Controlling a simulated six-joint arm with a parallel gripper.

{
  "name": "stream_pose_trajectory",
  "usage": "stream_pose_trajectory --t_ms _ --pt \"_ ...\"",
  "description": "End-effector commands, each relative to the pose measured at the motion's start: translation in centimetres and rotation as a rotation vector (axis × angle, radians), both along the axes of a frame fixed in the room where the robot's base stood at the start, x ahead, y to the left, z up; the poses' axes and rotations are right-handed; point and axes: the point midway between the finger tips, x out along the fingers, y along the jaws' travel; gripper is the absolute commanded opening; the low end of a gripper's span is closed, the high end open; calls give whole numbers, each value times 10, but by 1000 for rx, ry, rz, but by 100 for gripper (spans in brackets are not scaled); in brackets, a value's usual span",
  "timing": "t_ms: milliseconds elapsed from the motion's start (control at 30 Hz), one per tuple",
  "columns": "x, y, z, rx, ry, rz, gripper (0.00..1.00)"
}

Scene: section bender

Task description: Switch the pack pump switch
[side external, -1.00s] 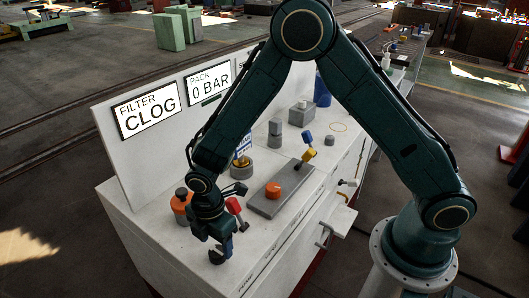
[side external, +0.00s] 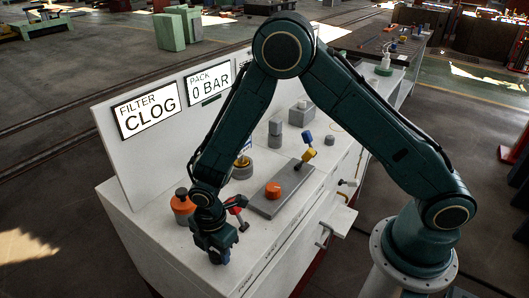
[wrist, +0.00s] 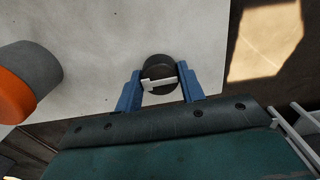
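A round black knob with a pale bar across it (wrist: 158,75) sits on the white bench top in the wrist view. It appears to be the pack pump switch; no label naming it is readable. My gripper (wrist: 160,80) has its two blue fingers apart, one on each side of the knob. Whether they touch it I cannot tell. In the side view my gripper (side external: 218,258) is low at the bench's near left corner and hides the knob. The PACK display (side external: 208,82) reads 0 BAR.
An orange and grey cylinder (side external: 182,206) stands close behind my gripper, and a red-handled lever (side external: 237,212) to its right. A grey plate with an orange knob (side external: 273,190) lies farther right. The FILTER display (side external: 146,109) reads CLOG. The bench edge is close.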

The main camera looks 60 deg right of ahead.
Motion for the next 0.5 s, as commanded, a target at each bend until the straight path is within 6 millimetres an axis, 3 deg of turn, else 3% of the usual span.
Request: stream_pose_trajectory --t_ms 500 --pt "0 0 0 0 0 -97 16"
